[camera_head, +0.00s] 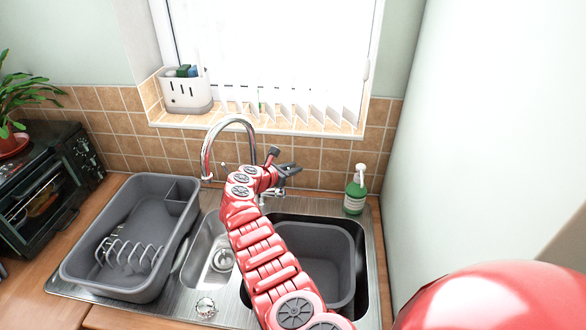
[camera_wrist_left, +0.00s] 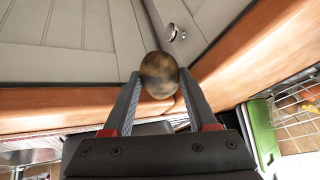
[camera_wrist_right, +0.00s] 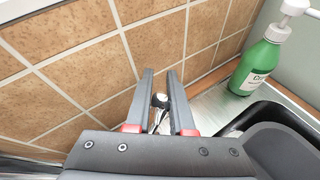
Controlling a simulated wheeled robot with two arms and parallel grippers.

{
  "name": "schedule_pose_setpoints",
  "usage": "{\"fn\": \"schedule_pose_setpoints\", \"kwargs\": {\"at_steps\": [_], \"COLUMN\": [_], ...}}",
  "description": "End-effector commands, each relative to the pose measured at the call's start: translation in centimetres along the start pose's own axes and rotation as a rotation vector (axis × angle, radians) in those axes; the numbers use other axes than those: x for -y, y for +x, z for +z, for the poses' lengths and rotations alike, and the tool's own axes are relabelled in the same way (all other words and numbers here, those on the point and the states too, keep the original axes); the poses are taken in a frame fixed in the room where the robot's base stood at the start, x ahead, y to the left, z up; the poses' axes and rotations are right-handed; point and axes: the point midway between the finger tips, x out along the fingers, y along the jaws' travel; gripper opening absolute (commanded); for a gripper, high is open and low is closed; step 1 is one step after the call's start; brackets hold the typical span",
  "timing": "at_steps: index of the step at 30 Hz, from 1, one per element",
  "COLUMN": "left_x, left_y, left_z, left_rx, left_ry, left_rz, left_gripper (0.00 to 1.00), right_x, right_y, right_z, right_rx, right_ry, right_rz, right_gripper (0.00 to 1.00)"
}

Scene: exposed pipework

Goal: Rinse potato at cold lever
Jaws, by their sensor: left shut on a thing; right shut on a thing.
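A mottled brown potato (camera_wrist_left: 159,70) shows in the left wrist view. My left gripper (camera_wrist_left: 159,80) is shut on it, with a finger on each side. Neither shows in the head view. My right gripper (camera_head: 289,171) is beside the chrome tap (camera_head: 231,122), behind the sink. In the right wrist view my right gripper (camera_wrist_right: 160,74) is shut on the chrome tap lever (camera_wrist_right: 160,100), whose rounded end lies between the fingers. I cannot see water at the spout. My red right arm hides part of the sink and tap base.
A grey basin (camera_head: 335,245) sits in the right sink bowl. A grey dish rack (camera_head: 120,285) stands on the left drainer. A green soap bottle (camera_head: 355,190) stands at the back right.

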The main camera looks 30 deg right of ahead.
Motion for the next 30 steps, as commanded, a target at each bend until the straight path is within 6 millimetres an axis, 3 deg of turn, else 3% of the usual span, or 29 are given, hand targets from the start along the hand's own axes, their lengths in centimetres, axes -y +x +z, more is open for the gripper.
{"fn": "schedule_pose_setpoints", "kwargs": {"at_steps": [22,30], "left_x": [0.0,-0.2], "left_y": [0.0,0.8], "left_z": [0.0,0.5], "left_rx": [0.000,0.000], "left_ry": [0.000,0.000], "left_rz": [0.000,0.000], "left_gripper": [0.01,0.01], "right_x": [0.0,0.7], "right_y": [-0.1,-1.1], "right_z": [-0.1,-0.5], "right_rx": [0.003,0.116], "right_ry": [0.002,0.063], "right_rz": [0.003,0.050], "right_gripper": [0.00,0.00]}}
